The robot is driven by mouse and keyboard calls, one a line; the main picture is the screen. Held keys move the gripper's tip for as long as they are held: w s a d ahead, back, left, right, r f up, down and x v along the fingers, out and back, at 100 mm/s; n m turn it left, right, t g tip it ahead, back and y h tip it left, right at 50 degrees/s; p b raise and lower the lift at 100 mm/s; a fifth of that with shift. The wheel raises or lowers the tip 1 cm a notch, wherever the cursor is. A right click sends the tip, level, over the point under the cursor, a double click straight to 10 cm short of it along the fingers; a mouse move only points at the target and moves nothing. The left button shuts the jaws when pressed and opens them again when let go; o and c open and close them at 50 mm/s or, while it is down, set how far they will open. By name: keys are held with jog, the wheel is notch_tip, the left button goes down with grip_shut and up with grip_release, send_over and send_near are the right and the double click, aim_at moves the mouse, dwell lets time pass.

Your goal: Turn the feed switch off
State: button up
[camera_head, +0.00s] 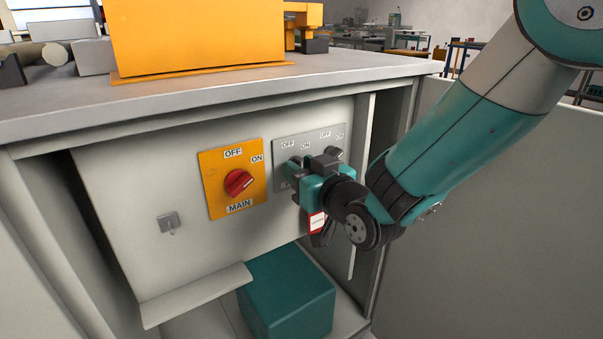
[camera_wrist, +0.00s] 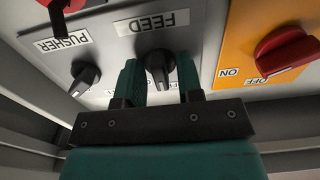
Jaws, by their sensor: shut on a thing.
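The feed switch is a black knob (camera_wrist: 160,66) beside the FEED label (camera_wrist: 152,22) on a grey plate, seen upside down in the wrist view. My gripper (camera_wrist: 159,78) has one finger on each side of this knob and is shut on it. In the head view my gripper (camera_head: 303,172) is at the left half of the grey plate (camera_head: 281,150) and hides the feed knob. OFF and ON labels show above it. The fingers partly cover the lower labels in the wrist view, and I cannot tell exactly where the knob points.
The black pusher knob (camera_wrist: 85,76) is close beside my gripper. The red MAIN knob (camera_head: 238,183) on its yellow plate (camera_head: 214,187) is on the other side. A red-and-white tag (camera_head: 317,222) hangs below. The worktop edge (camera_head: 200,105) overhangs the panel.

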dwell(0.4)
jog(key=o, duration=0.6)
jog(key=shift+c, duration=0.2)
jog(key=shift+s, duration=0.1)
jog(key=b+v, duration=1.7)
jog(key=shift+d, duration=0.2)
jog(key=shift+s, duration=0.1)
